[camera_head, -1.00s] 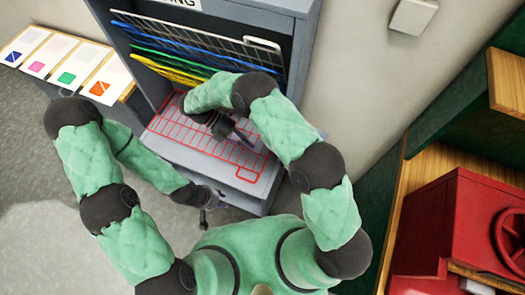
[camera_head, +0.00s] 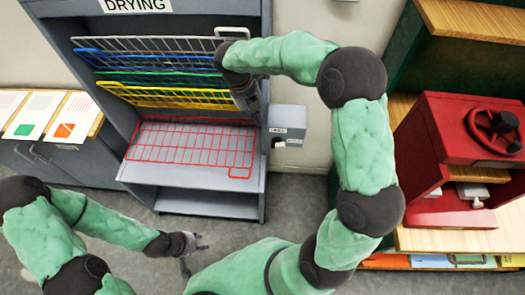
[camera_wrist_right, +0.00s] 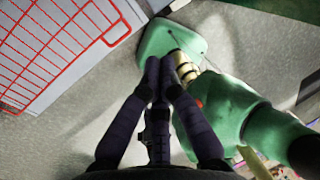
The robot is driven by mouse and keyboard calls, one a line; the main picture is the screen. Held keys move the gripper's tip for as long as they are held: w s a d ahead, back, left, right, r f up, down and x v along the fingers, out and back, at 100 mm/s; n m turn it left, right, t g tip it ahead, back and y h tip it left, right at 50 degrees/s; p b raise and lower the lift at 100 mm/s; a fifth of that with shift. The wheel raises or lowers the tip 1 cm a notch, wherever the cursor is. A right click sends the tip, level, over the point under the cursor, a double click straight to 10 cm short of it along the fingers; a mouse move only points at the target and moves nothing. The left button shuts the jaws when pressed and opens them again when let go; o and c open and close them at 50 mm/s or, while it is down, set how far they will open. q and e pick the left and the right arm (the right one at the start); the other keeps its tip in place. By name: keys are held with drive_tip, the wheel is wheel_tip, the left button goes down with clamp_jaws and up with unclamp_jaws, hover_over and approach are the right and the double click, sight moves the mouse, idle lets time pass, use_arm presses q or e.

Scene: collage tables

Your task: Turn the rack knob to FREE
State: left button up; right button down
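A grey box (camera_head: 288,121) with a small label is on the right side of the drying rack (camera_head: 145,22). A white knob (camera_head: 280,143) shows low on its front; its setting is too small to read. My right gripper (camera_head: 259,113) is at the rack's right edge, just left of the box and apart from the knob. In the right wrist view its fingertips (camera_wrist_right: 161,65) meet with nothing between them; the knob is not in that view. My left gripper (camera_head: 198,253) is low in front of the rack, fingers apart and empty.
The red pulled-out wire shelf (camera_head: 240,172) lies below stacked yellow, green, blue and white shelves. A red press (camera_head: 440,135) stands on a wooden table at the right. Cards (camera_head: 70,115) lie on a cabinet at the left. Floor before the rack is clear.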

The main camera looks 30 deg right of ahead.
drive_tip(key=b, duration=0.5)
approach(268, 141)
drive_tip(key=s+f, duration=0.1)
drive_tip(key=f, duration=0.1)
drive_tip(key=s+f, duration=0.1)
drive_tip(key=s+d+f, duration=0.1)
drive_tip(key=f, duration=0.1)
drive_tip(key=shift+s+f, duration=0.3)
drive_tip(key=shift+s, duration=0.05)
drive_tip(key=shift+p, duration=0.3)
drive_tip(key=shift+p, duration=0.35)
drive_tip(key=shift+a, duration=0.1)
